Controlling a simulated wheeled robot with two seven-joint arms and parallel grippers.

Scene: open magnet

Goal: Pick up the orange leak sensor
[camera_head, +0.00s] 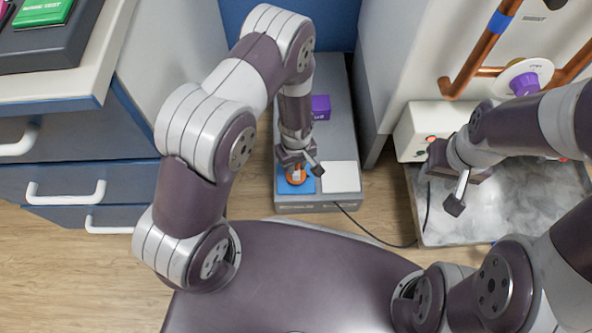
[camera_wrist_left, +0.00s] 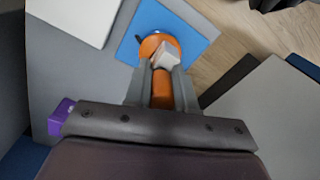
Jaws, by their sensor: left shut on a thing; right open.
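The orange leak sensor (camera_head: 295,177) stands on a blue square pad (camera_head: 306,186) at the near end of a long grey unit. It also shows in the left wrist view (camera_wrist_left: 160,88), with a round orange base and a narrower orange upper part. My left gripper (camera_head: 301,164) comes down from above and is shut on the sensor's upper part. In the left wrist view the two fingers (camera_wrist_left: 160,70) sit on either side of it. The sensor's base appears over the blue pad; I cannot tell whether it touches. My right gripper (camera_head: 446,180) is open and empty at the right, over a grey tray.
A white square pad (camera_head: 341,177) lies beside the blue one, and a purple block (camera_head: 320,107) stands farther back on the grey unit (camera_head: 335,75). A black cable (camera_head: 372,236) runs across the floor. Blue drawers (camera_head: 130,185) are at left; a white box (camera_head: 415,130) and copper pipes (camera_head: 480,50) at right.

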